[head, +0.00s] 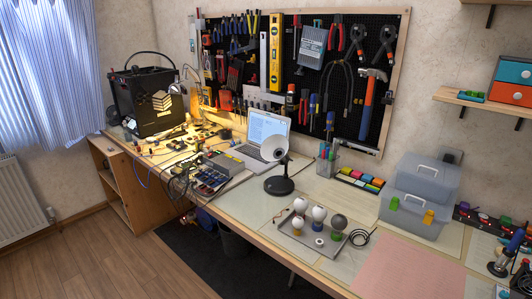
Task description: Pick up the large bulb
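A shallow grey tray (316,250) on the workbench, right of centre, holds several round bulb-like things standing upright. A white bulb (301,203) is at the back left, another white bulb (319,212) is in the middle, and a dark grey round one (339,221) is at the right. A smaller pale bulb (297,222) with a yellowish base stands at the front left. They look close in size, so I cannot tell for sure which is the large bulb. My gripper is not in view.
A lamp with a black base (279,185) stands just behind the tray. Clear plastic boxes (412,212) stand behind at right. A laptop (266,134) is further left.

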